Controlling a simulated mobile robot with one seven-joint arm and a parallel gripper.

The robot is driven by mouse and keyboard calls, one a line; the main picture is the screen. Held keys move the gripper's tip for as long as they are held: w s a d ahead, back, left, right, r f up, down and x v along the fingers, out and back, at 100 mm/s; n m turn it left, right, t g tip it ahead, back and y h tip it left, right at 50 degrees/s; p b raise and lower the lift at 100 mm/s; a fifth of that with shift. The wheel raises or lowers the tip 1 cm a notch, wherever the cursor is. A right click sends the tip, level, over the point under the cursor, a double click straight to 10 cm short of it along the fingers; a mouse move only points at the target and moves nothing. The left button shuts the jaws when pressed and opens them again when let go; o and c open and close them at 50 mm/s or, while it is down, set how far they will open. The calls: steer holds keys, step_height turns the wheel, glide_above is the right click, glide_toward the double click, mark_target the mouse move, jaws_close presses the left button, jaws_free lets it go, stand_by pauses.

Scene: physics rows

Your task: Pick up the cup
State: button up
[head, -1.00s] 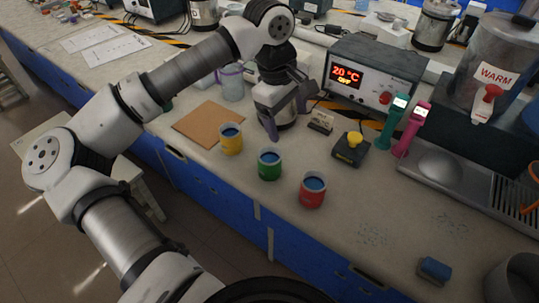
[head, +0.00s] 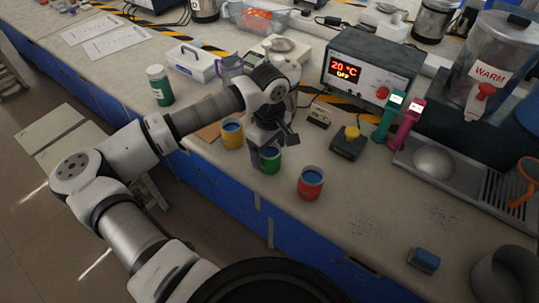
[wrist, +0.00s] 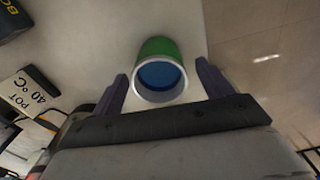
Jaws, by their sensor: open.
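Three cups with blue contents stand in a row on the bench: a yellow cup (head: 231,135), a green cup (head: 272,162) and a red cup (head: 310,185). My gripper (head: 262,158) is low at the green cup and partly covers it in the head view. In the wrist view the green cup (wrist: 158,50) stands upright between the two spread fingers of my gripper (wrist: 165,80), with visible gaps on both sides. The jaws are open and hold nothing. I cannot tell how far down the cup's sides the fingertips reach.
The red cup is close to the right of my gripper, the yellow cup close to the left. A black box with a yellow button (head: 348,143) and a heater box (head: 371,75) reading 20 °C stand behind.

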steer(key=shift+f, duration=1.3)
steer(key=c, duration=1.1)
steer(key=shift+c, duration=0.3)
steer(key=shift+r, duration=0.15)
